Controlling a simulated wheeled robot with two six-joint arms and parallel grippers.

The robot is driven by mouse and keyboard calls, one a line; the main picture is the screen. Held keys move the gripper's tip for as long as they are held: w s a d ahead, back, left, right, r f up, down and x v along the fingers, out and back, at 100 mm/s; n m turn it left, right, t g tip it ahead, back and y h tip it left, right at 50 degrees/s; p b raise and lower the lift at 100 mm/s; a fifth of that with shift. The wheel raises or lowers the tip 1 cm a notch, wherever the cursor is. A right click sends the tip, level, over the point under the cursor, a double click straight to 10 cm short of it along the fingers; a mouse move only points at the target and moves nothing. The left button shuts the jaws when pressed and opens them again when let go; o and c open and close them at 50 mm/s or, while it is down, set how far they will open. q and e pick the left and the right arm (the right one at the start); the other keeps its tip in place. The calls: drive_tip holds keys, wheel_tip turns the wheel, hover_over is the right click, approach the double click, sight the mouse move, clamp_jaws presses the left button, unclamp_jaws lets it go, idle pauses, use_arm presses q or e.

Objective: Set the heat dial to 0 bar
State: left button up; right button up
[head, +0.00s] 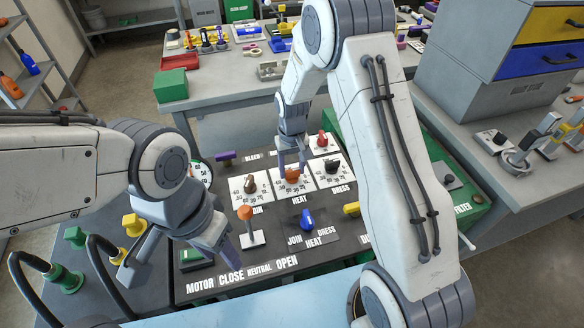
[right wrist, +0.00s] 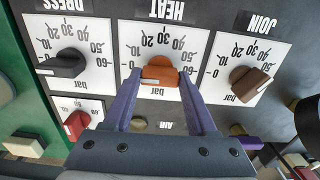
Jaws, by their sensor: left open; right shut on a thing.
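The heat dial is an orange knob (right wrist: 160,72) on a white scale plate marked in bar, under the word HEAT, seen upside down in the right wrist view. My right gripper (right wrist: 158,77) has its two purple fingers on either side of the knob, shut on it. The knob's white mark is on its left end in that view, close to the 0 side of the scale; the exact reading cannot be told. In the head view the orange knob (head: 292,175) is partly hidden by the fingers. My left gripper (head: 222,248) is open above the panel's lower left part.
The dark join dial (head: 250,184) and black dress dial (head: 332,164) stand close on either side. An orange-topped lever (head: 246,215), blue knob (head: 307,219) and yellow knob (head: 351,209) lie in front. A red knob (head: 322,138) is behind. Hoses run at the left.

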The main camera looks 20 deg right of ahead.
sight(292, 170)
drive_tip(key=o, duration=1.4)
drive_tip(key=shift+c, duration=0.2)
wheel_tip(292, 170, up, 11)
drive_tip(key=shift+f+b, duration=0.2)
drive_tip(key=shift+b, duration=0.1)
drive_tip(key=s+a+r+n, duration=0.2)
drive_tip(key=s+a+r, duration=0.1)
drive_tip(key=s+a, duration=0.3)
drive_tip(key=s+a+r+n, duration=0.1)
drive_tip(key=s+a+r, duration=0.2)
drive_tip(key=s, duration=0.5)
drive_tip(key=s+r+n+y, duration=0.1)
drive_tip(key=s+n, duration=0.2)
drive_tip(key=s, duration=1.1)
drive_tip(key=shift+s+a+n, duration=0.4)
